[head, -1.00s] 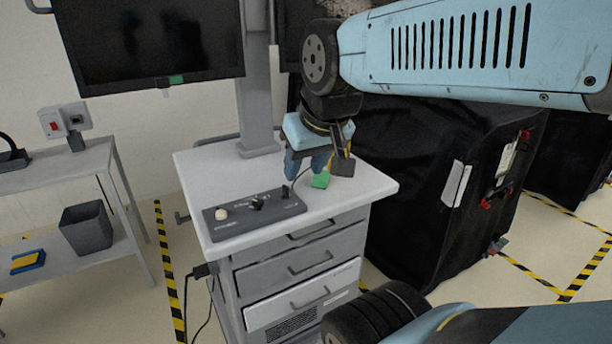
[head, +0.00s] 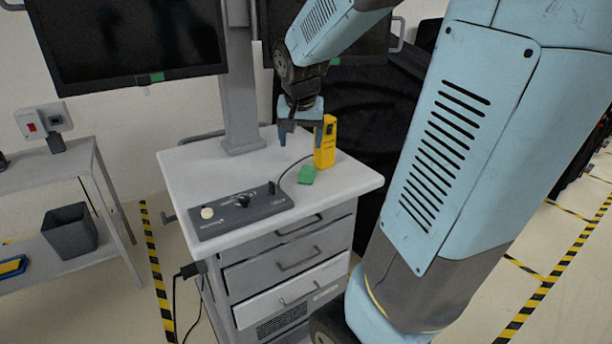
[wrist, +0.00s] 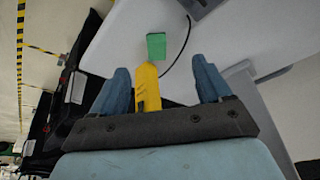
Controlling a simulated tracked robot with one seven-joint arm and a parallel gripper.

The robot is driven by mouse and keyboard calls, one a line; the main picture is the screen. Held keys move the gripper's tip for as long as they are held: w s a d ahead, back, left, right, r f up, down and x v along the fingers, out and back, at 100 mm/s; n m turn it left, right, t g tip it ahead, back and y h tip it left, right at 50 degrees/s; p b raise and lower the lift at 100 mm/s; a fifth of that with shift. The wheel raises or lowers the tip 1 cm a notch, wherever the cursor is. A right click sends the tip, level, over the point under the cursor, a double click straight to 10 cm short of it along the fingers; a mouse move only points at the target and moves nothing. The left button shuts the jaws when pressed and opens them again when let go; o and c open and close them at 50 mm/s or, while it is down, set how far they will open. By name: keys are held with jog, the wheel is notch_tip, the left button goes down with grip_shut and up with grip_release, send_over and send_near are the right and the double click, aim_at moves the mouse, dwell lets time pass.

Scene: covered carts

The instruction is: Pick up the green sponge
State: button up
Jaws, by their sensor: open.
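The green sponge (head: 307,175) is a small block lying on the white top of the drawer cart (head: 190,165), right of the grey control box. In the wrist view the sponge (wrist: 156,46) lies beyond the fingertips, between their lines. My gripper (head: 300,138) is open and empty, raised above the back of the cart top, behind the sponge. A yellow device (head: 325,143) stands upright beside the sponge, close to my right-hand finger. In the wrist view the yellow device (wrist: 147,88) shows between my two blue fingers (wrist: 163,80), nearer than the sponge.
A grey control box (head: 240,211) with a knob and a cable sits at the cart's front left. A monitor (head: 125,40) and its post (head: 238,100) stand behind. A grey shelf (head: 50,170) with a bin (head: 70,231) is at left. Black covered carts stand behind at right.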

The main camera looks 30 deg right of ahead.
jog(key=w+d+f+m, duration=0.2)
jog(key=w+d+f, duration=0.1)
jog(key=w, duration=0.1)
send_near(307, 171)
jog(key=shift+g+h, duration=0.3)
jog(key=shift+h, duration=0.1)
jog(key=x, duration=0.4)
jog(key=shift+w+f, duration=0.1)
jog(key=shift+f, duration=0.3)
jog(key=shift+w+a+x, duration=0.1)
jog(key=shift+a+x, duration=0.05)
jog(key=shift+x, duration=1.1)
jog(key=shift+w+a+x, duration=0.15)
jog(key=shift+x, duration=1.1)
jog(key=c, duration=1.1)
